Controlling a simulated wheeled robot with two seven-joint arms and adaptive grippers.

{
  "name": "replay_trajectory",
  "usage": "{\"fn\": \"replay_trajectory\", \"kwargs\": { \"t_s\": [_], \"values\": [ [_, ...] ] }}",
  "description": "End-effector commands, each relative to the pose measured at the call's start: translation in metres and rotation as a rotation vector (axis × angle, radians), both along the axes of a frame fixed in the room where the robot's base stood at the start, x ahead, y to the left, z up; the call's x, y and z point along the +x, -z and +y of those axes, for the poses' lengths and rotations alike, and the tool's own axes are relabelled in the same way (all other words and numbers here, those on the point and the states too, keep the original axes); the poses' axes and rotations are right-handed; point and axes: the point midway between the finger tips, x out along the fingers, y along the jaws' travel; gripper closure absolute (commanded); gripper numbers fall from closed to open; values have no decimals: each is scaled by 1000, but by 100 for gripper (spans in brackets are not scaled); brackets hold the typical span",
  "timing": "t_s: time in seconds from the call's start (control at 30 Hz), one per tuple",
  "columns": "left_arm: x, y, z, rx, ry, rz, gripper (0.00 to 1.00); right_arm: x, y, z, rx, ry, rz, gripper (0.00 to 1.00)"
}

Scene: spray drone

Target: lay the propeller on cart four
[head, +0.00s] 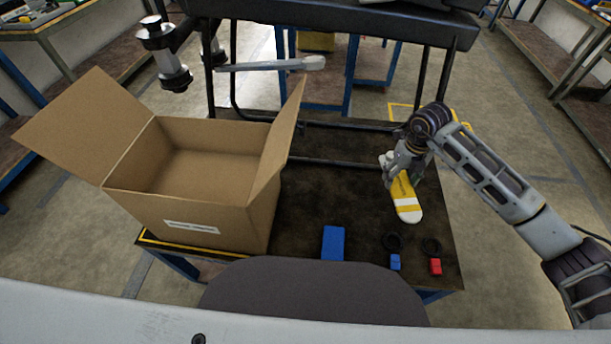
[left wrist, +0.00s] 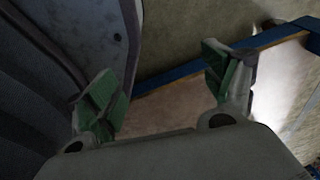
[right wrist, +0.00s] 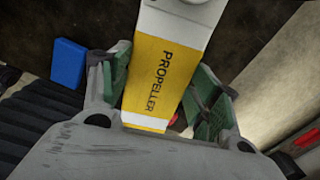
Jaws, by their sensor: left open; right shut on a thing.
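The propeller (head: 408,205) is a flat yellow and white piece with a rounded end, over the right part of the dark-topped cart (head: 345,205). In the right wrist view the word PROPELLER shows on its yellow band (right wrist: 160,75). My right gripper (head: 396,172) is shut on it, with one finger (right wrist: 118,70) on each side. I cannot tell whether the propeller touches the cart top. No cart number is readable. My left gripper (left wrist: 165,80) shows only in the left wrist view, open and empty.
An open cardboard box (head: 190,205) fills the cart's left side. A blue block (head: 333,242), a small blue piece (head: 395,262), a red piece (head: 435,265) and black rings (head: 392,243) lie along the near edge. A dark frame stands behind. The cart's middle is clear.

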Motion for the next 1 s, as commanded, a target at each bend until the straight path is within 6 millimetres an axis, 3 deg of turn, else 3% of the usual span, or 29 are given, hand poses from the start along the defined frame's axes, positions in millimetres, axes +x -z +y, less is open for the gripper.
{"fn": "replay_trajectory", "kwargs": {
  "t_s": [1.0],
  "values": [
    [25, 15, -2, 0, -2, -20, 17, 6, 30, -11, 18, 726, 3, 64]
  ]
}}
